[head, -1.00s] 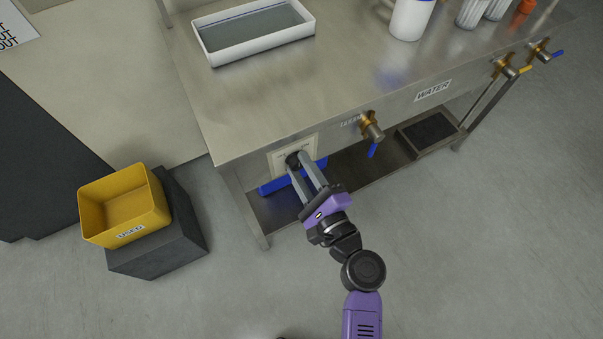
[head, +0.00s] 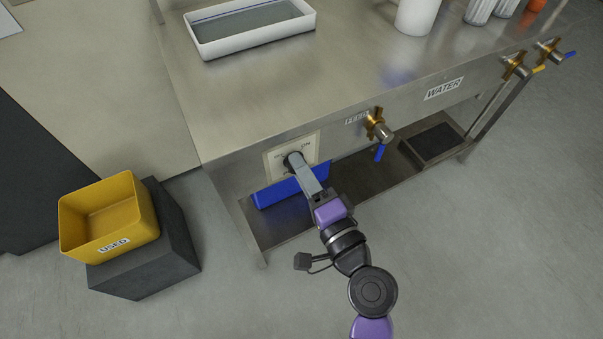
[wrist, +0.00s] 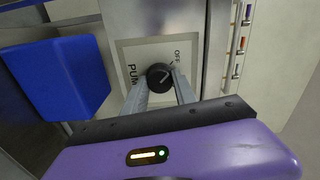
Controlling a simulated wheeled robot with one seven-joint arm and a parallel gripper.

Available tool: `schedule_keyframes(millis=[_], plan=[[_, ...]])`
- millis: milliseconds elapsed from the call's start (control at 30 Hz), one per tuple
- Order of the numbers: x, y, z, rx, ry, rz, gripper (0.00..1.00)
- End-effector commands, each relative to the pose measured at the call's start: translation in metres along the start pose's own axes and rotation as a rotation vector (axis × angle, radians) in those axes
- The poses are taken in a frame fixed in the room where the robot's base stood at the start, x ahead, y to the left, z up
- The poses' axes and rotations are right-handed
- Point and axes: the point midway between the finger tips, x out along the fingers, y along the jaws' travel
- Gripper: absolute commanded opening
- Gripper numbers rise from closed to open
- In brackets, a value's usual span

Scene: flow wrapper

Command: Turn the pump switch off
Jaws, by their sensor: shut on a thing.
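The pump switch is a round black knob (wrist: 158,74) on a pale square plate (head: 310,146) set in the front panel of the steel bench. In the wrist view the plate reads PUMP at the left and OFF at the upper right. A light mark on the knob seems to slant toward OFF, but its exact setting is hard to tell. My gripper (head: 294,161) is at the plate, with its fingers on both sides of the knob and shut on it. It also shows in the wrist view (wrist: 161,78). In the head view the fingers mostly hide the knob.
A blue bin (head: 270,194) is under the bench behind my gripper. A yellow USED bin (head: 140,222) stands on a dark block at the left. The floor in front is clear.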

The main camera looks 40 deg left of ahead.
Motion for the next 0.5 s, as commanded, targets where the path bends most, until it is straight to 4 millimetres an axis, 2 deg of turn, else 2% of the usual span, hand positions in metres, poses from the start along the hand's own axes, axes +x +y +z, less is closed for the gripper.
schedule_keyframes(millis=[500], plan=[[0.0,0.0014,0.0015,-0.039,-0.003,0.003,0.0]])
